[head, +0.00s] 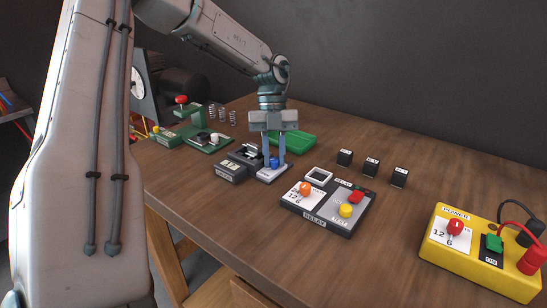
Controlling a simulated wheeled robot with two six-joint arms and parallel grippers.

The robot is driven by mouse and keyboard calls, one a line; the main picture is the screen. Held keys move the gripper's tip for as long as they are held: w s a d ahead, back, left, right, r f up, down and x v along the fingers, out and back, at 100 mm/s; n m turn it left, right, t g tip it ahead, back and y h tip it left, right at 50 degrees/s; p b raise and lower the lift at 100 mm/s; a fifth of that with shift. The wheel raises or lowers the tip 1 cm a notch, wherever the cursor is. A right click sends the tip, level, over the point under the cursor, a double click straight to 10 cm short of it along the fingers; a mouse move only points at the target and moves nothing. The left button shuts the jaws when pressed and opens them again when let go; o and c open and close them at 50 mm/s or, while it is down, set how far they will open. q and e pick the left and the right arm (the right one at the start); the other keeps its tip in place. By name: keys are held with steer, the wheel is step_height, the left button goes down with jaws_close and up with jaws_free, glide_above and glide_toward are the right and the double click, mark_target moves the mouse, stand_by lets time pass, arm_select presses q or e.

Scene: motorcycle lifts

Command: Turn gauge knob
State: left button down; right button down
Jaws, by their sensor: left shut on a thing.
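My left gripper (273,160) points straight down over the middle of the table. Its two fingers are shut on a small blue knob (274,163), which the fingers partly hide. The knob sits on a small light-grey base (271,175) beside a dark box with a small display (231,171). Which way the knob is turned is too small to tell. My right gripper is not in view.
A black relay box (317,224) with orange, red and yellow controls is in front right. A yellow power box (470,263) is at the right edge. A green tray (292,142), springs, a green press (197,118) and small black blocks (371,167) stand behind. The back right is clear.

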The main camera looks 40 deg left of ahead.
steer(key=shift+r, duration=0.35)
arm_select(q)
steer(key=c, duration=1.4)
jaws_free()
steer(key=shift+c, duration=0.2)
steer(key=shift+o, duration=0.9)
steer(key=shift+w+d, duration=0.2)
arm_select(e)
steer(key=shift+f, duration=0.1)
arm_select(q)
steer(key=shift+s+a+m, duration=0.1)
steer(key=shift+m, duration=0.2)
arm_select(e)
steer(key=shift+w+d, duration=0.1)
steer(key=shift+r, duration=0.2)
